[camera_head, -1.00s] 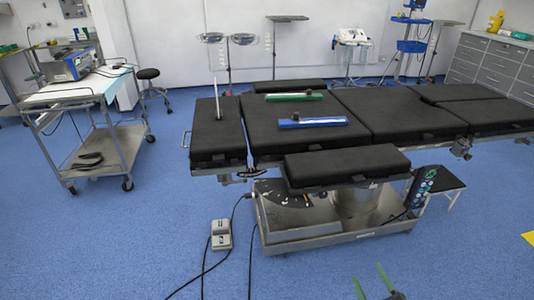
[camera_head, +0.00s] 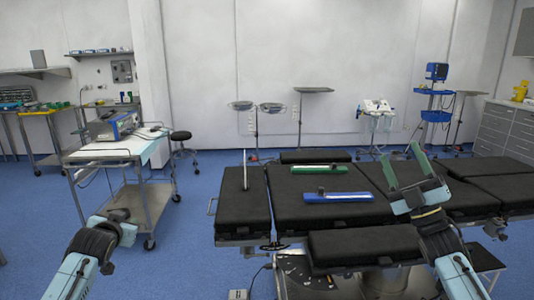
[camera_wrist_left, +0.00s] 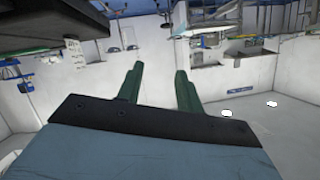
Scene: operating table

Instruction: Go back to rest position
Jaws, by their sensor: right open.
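My right gripper (camera_head: 401,165) is raised at the right of the head view, in front of the operating table (camera_head: 237,222). Its two green fingers point up and stand apart, with nothing between them. My left arm comes in at the lower left of the head view, in front of the cart; its fingers cannot be made out there. In the left wrist view my left gripper (camera_wrist_left: 159,70) shows two dark green fingers apart, with nothing between them.
A metal cart (camera_head: 150,190) with a blue device (camera_head: 115,127) stands at the left. A round stool (camera_head: 181,137) is behind it. Blue floor lies open between cart and table.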

